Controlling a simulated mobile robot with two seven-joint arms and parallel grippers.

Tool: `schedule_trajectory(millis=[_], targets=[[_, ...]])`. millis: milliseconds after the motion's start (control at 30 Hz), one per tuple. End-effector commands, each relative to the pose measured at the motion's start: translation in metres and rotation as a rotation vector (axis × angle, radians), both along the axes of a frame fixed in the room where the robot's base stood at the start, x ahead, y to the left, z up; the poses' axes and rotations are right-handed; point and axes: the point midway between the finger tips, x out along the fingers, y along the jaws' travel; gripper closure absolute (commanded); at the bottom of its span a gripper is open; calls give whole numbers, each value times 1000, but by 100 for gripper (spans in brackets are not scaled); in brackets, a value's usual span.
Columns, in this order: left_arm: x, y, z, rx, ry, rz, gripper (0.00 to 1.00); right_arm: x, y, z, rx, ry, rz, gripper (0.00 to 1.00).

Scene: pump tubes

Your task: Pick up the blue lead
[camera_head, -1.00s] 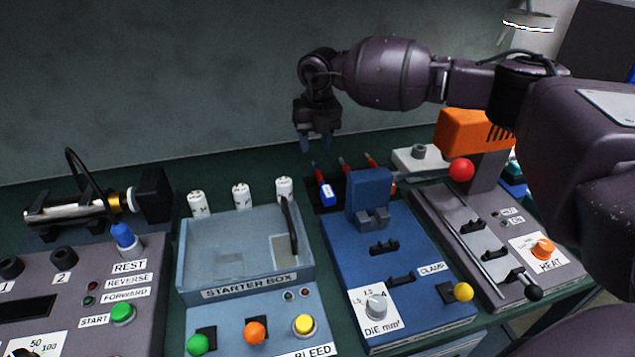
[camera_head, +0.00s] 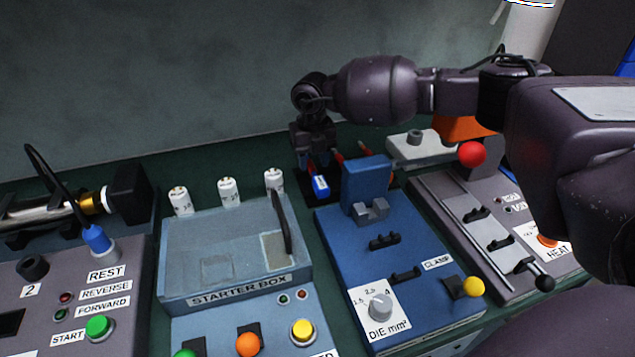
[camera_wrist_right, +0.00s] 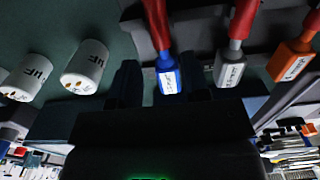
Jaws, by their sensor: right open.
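The blue lead (camera_head: 320,186) has a blue end with a white label and a red sleeve, and sits in a dark holder behind the blue clamp unit. In the right wrist view the blue lead (camera_wrist_right: 168,76) lies between the two dark fingers. My right gripper (camera_head: 317,160) is open, pointing down, right at the blue lead in the head view. Whether its fingers touch the lead cannot be told. My left gripper is not in view.
The blue clamp unit (camera_head: 385,255) stands in front of the leads. The starter box (camera_head: 225,290) is to its left, with several white cylinders (camera_head: 228,192) behind it. The heater unit (camera_head: 490,225) is to the right. A grey wall rises behind the bench.

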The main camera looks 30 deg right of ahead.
Motion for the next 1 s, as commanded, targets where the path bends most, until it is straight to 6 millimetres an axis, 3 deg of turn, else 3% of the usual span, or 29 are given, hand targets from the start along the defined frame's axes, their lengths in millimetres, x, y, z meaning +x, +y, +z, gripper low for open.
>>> schedule_trajectory(millis=[33,200,500,733,1000], targets=[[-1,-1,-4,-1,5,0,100,-3,-2,-12,-1,8,0,57],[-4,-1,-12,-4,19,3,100,-6,-2,-36,1,8,-1,57],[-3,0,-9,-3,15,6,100,-5,-2,-37,1,2,-1,57],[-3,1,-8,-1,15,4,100,-5,-2,-38,1,3,-1,93],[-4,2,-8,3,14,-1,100,-5,-2,-35,1,2,-1,93]])
